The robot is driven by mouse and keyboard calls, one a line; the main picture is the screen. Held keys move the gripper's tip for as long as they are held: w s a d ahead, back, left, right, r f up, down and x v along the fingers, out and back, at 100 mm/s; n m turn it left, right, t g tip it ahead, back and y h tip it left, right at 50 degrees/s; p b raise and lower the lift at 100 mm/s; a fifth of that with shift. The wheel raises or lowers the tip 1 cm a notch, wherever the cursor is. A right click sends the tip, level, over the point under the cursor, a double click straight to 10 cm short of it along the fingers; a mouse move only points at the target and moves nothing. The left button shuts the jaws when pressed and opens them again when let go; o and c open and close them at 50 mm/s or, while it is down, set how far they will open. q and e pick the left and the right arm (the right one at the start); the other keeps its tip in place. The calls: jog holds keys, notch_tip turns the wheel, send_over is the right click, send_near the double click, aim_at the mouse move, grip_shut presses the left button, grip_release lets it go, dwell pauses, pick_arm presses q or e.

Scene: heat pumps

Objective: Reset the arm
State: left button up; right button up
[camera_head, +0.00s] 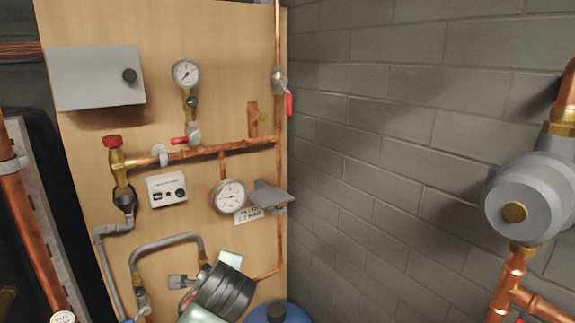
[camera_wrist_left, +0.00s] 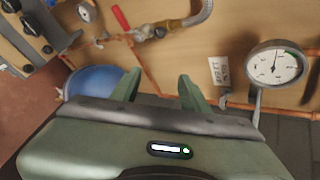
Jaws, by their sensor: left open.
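My left gripper (camera_wrist_left: 157,84) is in the left wrist view, with its two green fingers spread wide apart. Nothing is between the fingers. The green gripper body fills the bottom of that view. My right gripper is in neither view.
The wooden panel (camera_head: 225,75) carries a grey box (camera_head: 95,77), gauges (camera_head: 186,73), valves and copper pipes. A grey pipe-mounted unit (camera_head: 530,198) stands at right, before a bare brick wall.

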pick_arm(q)
jog(key=s+a+f+n+g+h, duration=0.3)
jog(key=s+f+n, duration=0.6)
jog(key=s+f, duration=0.9)
jog(key=s+a+f+n+g, duration=0.1)
jog(key=s+f+n+g, duration=0.2)
jog(key=s, duration=0.6)
jog(key=s+a+f+n+g, duration=0.1)
jog(key=s+a+f+n, duration=0.1)
jog(key=s+n, duration=0.6)
jog(key=s+f+m+g+b, duration=0.1)
jog(key=s+f+b, duration=0.15)
jog(key=f, duration=1.45)
jog(key=s+f+m+b, duration=0.1)
jog(key=f+m+b, duration=0.15)
jog(key=f, duration=1.35)
jog(key=s+a+f+b, duration=0.1)
jog(key=s+f+b, duration=0.1)
jog(key=s+f, duration=0.6)
jog(key=s+a+f+g+b, duration=0.1)
jog(key=s+f+b, duration=0.2)
jog(key=s+f, duration=0.5)
notch_tip(320, 180, down, 3)
jog(key=shift+s+a+f, duration=0.15)
jog(key=shift+s+a, duration=0.1)
jog(key=shift+a, duration=0.1)
jog(key=shift+n, duration=0.25)
